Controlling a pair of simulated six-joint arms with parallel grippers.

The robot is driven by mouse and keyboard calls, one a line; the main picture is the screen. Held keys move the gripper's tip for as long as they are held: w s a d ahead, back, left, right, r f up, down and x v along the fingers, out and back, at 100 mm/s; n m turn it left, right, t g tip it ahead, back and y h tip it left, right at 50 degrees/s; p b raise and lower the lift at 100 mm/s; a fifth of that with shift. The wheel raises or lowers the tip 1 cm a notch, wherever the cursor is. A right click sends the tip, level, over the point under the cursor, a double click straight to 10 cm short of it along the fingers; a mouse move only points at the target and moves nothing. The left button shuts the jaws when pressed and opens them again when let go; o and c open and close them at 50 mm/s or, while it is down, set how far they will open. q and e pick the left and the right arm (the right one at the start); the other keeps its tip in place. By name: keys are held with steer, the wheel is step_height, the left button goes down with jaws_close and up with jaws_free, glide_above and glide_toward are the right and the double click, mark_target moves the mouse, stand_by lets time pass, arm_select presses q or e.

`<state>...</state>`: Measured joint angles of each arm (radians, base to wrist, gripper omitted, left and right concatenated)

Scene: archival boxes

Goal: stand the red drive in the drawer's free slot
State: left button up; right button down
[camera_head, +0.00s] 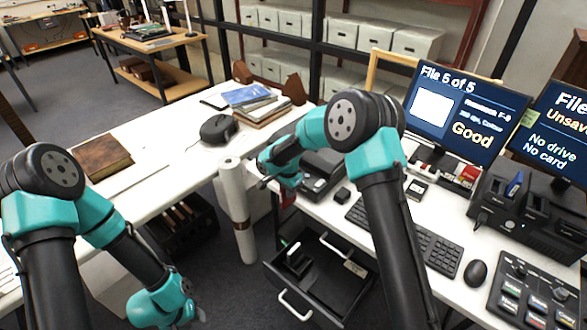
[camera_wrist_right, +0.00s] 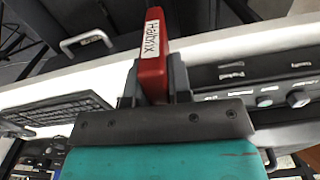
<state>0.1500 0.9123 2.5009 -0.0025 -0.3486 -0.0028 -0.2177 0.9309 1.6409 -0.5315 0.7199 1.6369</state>
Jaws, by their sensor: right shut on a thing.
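The red drive (camera_wrist_right: 153,60), with a white label, is held between the fingers of my right gripper (camera_wrist_right: 153,88) in the right wrist view. In the head view my right gripper (camera_head: 284,185) is over the front edge of the desk, and a bit of the red drive (camera_head: 288,199) shows below it. The black drawer (camera_head: 335,290) is pulled open below and to the right. A small dark holder (camera_head: 297,260) sits at its left side; its free slot cannot be made out. My left gripper (camera_head: 195,318) is low at the bottom edge; its fingertips are unclear.
A keyboard (camera_head: 425,245), a mouse (camera_head: 475,273) and a button panel (camera_head: 535,295) are on the desk. A black device (camera_head: 322,172) stands behind my right gripper. A white roll (camera_head: 237,210) stands left of the drawer. My right arm crosses in front of the drawer's right side.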

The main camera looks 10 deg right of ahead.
steer(key=s+d+f, duration=0.1)
steer(key=s+f, duration=0.5)
steer(key=f, duration=0.2)
steer(key=s+d+f+n, duration=0.1)
steer(key=s+d+f, duration=0.1)
steer(key=s+f, duration=0.3)
steer(key=shift+s+d+f, duration=0.2)
steer(key=shift+s+f, duration=0.2)
steer(key=shift+f, duration=1.55)
steer(key=shift+f, duration=0.2)
step_height(320, 180, down, 8)
steer(key=shift+f, duration=0.2)
steer(key=shift+f, duration=1)
steer(key=c, duration=1)
jaws_free()
steer(key=shift+o, duration=0.2)
step_height(320, 180, up, 18)
steer(key=shift+f, duration=0.25)
stand_by(0.4)
